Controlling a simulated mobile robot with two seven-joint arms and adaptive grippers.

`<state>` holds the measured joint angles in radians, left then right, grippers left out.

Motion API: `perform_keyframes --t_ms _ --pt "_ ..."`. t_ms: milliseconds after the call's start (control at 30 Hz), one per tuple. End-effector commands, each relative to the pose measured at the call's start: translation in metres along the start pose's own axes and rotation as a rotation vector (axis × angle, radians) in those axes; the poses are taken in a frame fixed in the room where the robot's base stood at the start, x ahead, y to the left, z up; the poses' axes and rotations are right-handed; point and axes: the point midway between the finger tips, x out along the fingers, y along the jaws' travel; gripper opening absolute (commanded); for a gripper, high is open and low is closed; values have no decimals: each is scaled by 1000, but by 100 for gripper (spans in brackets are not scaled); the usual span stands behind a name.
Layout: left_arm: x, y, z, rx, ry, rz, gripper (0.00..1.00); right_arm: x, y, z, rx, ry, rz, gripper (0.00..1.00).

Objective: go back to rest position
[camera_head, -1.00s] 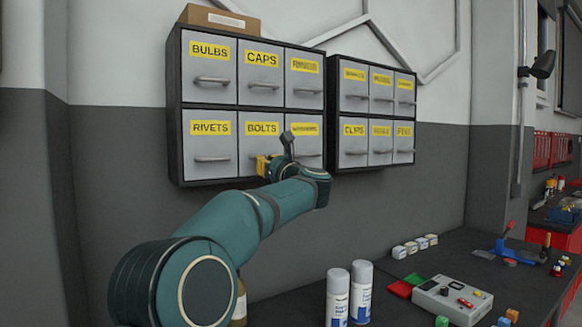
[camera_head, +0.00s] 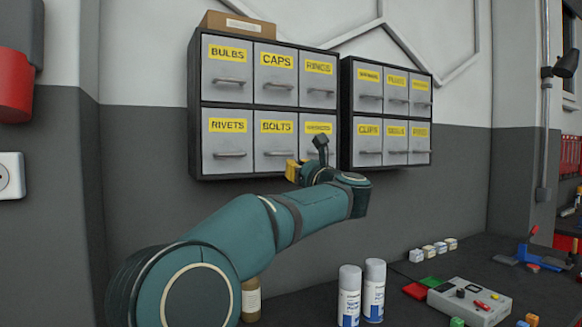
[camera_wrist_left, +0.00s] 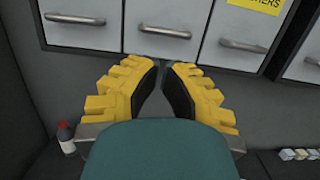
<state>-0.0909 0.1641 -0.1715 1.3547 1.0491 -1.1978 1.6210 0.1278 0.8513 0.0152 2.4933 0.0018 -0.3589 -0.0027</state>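My left gripper (camera_head: 294,171) is in front of the lower part of the left drawer cabinet (camera_head: 193,120), near the BOLTS drawer (camera_head: 272,142) and the partly hidden drawer to its right (camera_head: 319,128). In the left wrist view the yellow fingers (camera_wrist_left: 160,72) with black pads stand apart, with a narrow gap at the tips. Nothing is between them, and they do not visibly hold a handle. My teal left arm reaches up from the lower left in the head view. My right gripper is in neither view.
All visible drawers look shut. A right drawer cabinet (camera_head: 345,110) hangs beside the left one. Two spray cans (camera_head: 349,297) and a brown bottle (camera_head: 251,300) stand below my arm. A grey device (camera_head: 468,299) and small boxes (camera_head: 428,250) are on the dark bench (camera_head: 400,285).

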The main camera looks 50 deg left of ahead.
Motion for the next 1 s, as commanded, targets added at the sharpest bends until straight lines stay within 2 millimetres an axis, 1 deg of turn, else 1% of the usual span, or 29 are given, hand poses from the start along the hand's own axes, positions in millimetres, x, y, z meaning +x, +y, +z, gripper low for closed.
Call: perform_keyframes --t_ms 33,100,200,300,467,700,767,867,1000 --pt "-12 -1 0 0 0 -5 0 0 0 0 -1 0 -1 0" --pt "-24 0 1 0 0 -3 0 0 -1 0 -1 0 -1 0" --pt "-38 -1 1 -1 0 -2 0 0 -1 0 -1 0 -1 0" --pt "-47 0 1 -1 0 -1 0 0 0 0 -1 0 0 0" --pt "-53 0 0 -1 0 1 0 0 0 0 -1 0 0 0" --pt "-52 0 3 0 0 0 0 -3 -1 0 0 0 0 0" --pt "-51 0 9 0 0 0 0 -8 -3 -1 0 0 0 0" --pt "-47 0 29 0 0 0 0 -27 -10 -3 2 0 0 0" --pt "-40 0 68 -1 -1 0 0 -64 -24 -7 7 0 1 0"
